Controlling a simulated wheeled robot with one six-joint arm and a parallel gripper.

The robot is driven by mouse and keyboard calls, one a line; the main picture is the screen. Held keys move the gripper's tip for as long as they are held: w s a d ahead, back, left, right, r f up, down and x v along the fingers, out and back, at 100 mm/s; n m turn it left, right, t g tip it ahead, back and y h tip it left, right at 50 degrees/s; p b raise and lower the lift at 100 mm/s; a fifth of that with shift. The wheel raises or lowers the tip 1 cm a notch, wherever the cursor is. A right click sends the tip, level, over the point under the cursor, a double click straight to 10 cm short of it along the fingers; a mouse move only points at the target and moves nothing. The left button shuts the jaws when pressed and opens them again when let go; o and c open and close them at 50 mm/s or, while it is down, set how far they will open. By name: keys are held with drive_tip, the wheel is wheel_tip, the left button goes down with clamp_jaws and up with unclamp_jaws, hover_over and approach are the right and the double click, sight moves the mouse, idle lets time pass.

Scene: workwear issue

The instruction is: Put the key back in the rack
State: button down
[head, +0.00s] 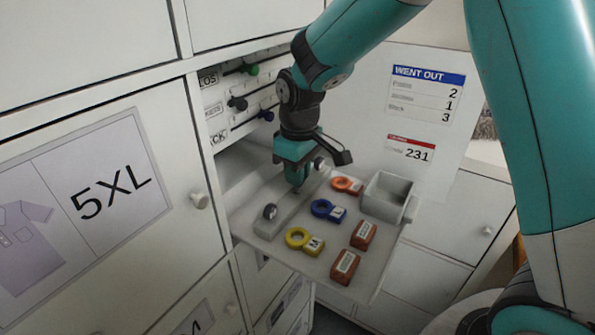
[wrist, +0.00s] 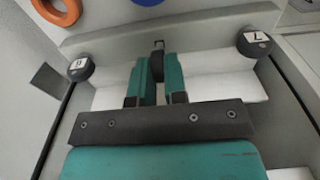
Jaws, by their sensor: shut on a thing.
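My gripper (head: 297,184) points down over the grey rack strip (head: 285,217) on the pull-out shelf. In the wrist view its two teal fingers (wrist: 157,75) are shut on a small dark key (wrist: 158,64), mostly hidden between them. The rack's grey ledge also shows in the wrist view (wrist: 205,38). Two dark round key heads with white labels stand along the rack, one on the left (wrist: 80,67) and one on the right (wrist: 254,43); my gripper is between them. Whether the held key touches the rack cannot be told.
The shelf holds orange (head: 347,185), blue (head: 328,210) and yellow (head: 304,240) ring tags, two red-brown blocks (head: 363,235) (head: 345,266) and a grey open box (head: 387,197). A cabinet door marked 5XL (head: 110,192) stands left. Knobbed slots (head: 238,103) are behind my arm.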

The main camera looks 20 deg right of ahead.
drive_tip(key=shift+f+b, duration=0.35)
drive_tip(key=shift+f, duration=0.45)
idle(1.8)
drive_tip(key=c, duration=1.1)
unclamp_jaws()
wheel_tip(320, 180, up, 18)
drive_tip(key=f+b, duration=0.1)
drive_tip(key=b, duration=0.3)
drive_tip(key=s+a+f+y+b, duration=0.1)
drive_tip(key=s+f, duration=0.3)
drive_tip(key=s, duration=0.4)
drive_tip(key=s+a+f+y+b, duration=0.1)
drive_tip(key=s+f, duration=0.3)
drive_tip(key=s, duration=0.4)
drive_tip(key=s+a+f+y+b, duration=0.1)
drive_tip(key=s+f, duration=0.3)
drive_tip(key=s, duration=0.4)
drive_tip(key=shift+s+a+f+y, duration=0.15)
drive_tip(key=shift+s+a+y, duration=0.1)
drive_tip(key=shift+a, duration=0.15)
drive_tip(key=shift+s+a+f+y, duration=0.15)
drive_tip(key=shift+a+y, duration=0.1)
drive_tip(key=shift+a, duration=0.15)
